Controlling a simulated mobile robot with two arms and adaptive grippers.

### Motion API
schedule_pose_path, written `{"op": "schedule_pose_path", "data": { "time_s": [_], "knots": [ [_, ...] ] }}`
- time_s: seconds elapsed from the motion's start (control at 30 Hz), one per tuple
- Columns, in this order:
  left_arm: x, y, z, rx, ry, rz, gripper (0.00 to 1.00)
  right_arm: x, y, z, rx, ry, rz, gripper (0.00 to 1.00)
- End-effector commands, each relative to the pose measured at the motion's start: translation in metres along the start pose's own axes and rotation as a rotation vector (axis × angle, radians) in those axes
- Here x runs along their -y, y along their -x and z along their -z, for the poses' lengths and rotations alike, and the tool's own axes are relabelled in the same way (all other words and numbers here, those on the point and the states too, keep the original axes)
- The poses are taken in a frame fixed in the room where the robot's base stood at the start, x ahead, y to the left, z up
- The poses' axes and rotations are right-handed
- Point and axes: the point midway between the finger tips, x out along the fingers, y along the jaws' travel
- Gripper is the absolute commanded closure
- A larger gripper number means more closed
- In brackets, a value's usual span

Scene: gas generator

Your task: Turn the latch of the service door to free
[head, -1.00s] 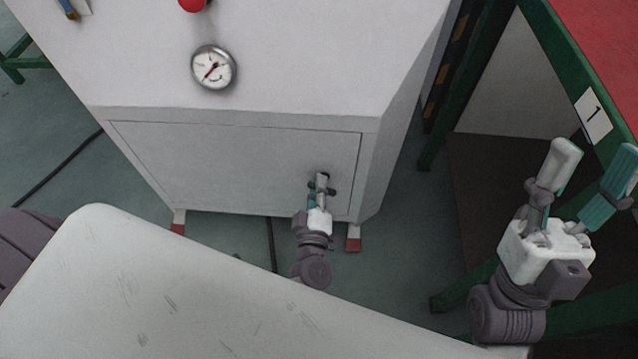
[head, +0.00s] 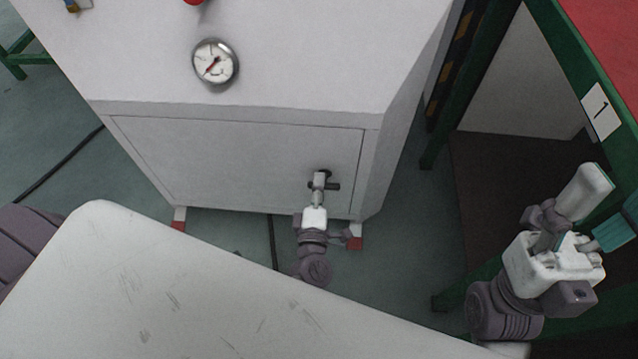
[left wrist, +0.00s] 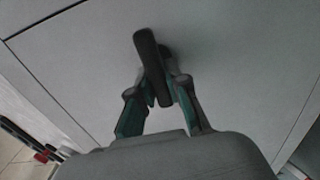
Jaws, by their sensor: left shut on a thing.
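The service door (head: 230,165) is the pale grey panel low on the generator cabinet, and it looks closed. Its dark latch (head: 334,186) is near the door's right edge, partly hidden by my left gripper (head: 319,180). In the left wrist view the latch handle (left wrist: 151,62) is a dark bar, slightly tilted in the picture. The left gripper's two green-padded fingers (left wrist: 163,98) sit on either side of the handle, shut on it. My right gripper (head: 606,208) is empty, its fingers spread, beside the green-framed table.
A pressure gauge (head: 215,62) and a red knob (head: 195,1) are on the cabinet above the door. A green-framed table with a red top (head: 610,40) and a number label (head: 601,110) stands at the right. Floor shows between cabinet and table.

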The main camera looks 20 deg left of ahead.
Motion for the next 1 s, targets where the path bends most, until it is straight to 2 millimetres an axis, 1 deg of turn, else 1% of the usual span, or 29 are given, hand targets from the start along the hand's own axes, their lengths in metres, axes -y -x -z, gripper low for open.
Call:
{"op": "schedule_pose_path", "data": {
  "time_s": [0.37,0.4,0.53,0.87,0.97,1.0],
  "knots": [
    [0.001,0.000,0.000,-0.001,0.011,0.002,1.00,0.000,0.000,0.000,-0.006,0.001,0.000,0.45],
    [0.001,0.000,0.000,-0.001,0.011,0.002,0.80,-0.001,0.000,0.000,-0.005,0.002,0.000,0.45],
    [0.001,0.000,0.000,-0.001,0.009,0.002,0.58,-0.001,0.000,0.000,-0.003,0.004,0.000,0.45],
    [0.001,0.002,0.000,0.000,0.007,0.002,0.58,-0.002,0.000,0.001,-0.001,0.006,-0.005,0.45],
    [0.002,0.011,0.000,0.001,0.006,0.005,0.58,-0.002,0.000,0.001,-0.001,0.005,-0.004,0.45],
    [0.002,0.017,0.000,0.001,0.006,0.005,0.58,-0.001,0.000,0.001,-0.001,0.005,-0.003,0.45]
  ]
}}
